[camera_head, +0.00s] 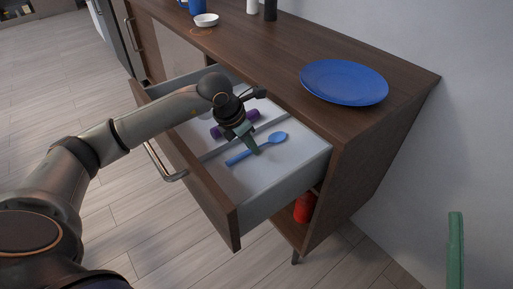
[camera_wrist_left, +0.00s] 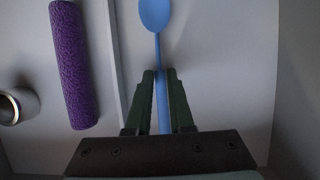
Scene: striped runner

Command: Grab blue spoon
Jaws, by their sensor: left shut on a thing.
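The blue spoon (camera_head: 274,140) lies in the right compartment of the open drawer, its bowl toward the back right and its handle toward the front left. My left gripper (camera_head: 256,151) reaches down into the drawer and is shut on the spoon's handle. In the left wrist view the blue spoon (camera_wrist_left: 155,16) points up, with its handle between the two dark green fingers of my left gripper (camera_wrist_left: 162,76). The spoon appears to be at the drawer floor; I cannot tell whether it touches.
The drawer (camera_head: 289,181) also holds a purple cylinder (camera_head: 251,116), which lies beyond a thin divider from the spoon. A metallic round thing (camera_wrist_left: 18,105) is left of it. A blue plate (camera_head: 344,82) and a white bowl (camera_head: 206,20) stand on the cabinet top (camera_head: 275,50). A red object (camera_head: 304,208) is below the drawer.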

